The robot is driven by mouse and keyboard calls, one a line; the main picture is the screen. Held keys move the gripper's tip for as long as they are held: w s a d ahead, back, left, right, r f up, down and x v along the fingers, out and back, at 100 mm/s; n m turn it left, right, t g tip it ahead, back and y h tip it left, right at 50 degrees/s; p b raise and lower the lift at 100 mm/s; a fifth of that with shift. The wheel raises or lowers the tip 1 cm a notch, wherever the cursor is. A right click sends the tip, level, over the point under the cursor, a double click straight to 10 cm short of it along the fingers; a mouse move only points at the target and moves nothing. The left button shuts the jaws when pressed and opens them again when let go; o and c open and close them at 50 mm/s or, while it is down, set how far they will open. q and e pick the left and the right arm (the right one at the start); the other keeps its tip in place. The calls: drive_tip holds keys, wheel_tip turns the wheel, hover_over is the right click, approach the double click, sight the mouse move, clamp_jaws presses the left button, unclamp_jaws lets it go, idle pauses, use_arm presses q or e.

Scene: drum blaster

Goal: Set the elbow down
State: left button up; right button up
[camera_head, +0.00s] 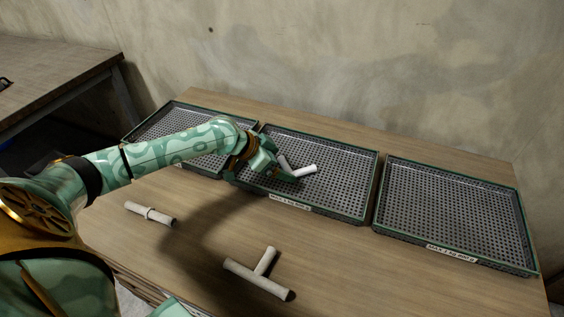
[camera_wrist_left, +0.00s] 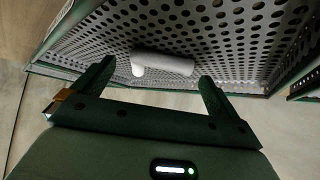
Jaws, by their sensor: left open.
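The elbow (camera_head: 304,171) is a short white bent pipe at the middle perforated tray (camera_head: 345,209). It also shows in the left wrist view (camera_wrist_left: 163,64), against the tray's perforated floor. My left gripper (camera_head: 279,170) is over the middle tray, right beside the elbow. In the left wrist view its two fingers (camera_wrist_left: 155,78) stand wide apart, with the elbow between and just beyond their tips. Whether a finger touches the elbow cannot be told. My right gripper is not in view.
A white tee pipe (camera_head: 258,276) and a straight white pipe with a collar (camera_head: 149,214) lie on the wooden table (camera_head: 340,270) in front. An empty right tray (camera_head: 455,212) and a left tray (camera_head: 172,121), partly behind my arm, flank the middle one.

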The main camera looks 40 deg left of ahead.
use_arm(q)
drive_tip(key=p+v, duration=0.3)
drive_tip(key=v, duration=0.7)
drive_tip(key=shift+r, duration=0.25)
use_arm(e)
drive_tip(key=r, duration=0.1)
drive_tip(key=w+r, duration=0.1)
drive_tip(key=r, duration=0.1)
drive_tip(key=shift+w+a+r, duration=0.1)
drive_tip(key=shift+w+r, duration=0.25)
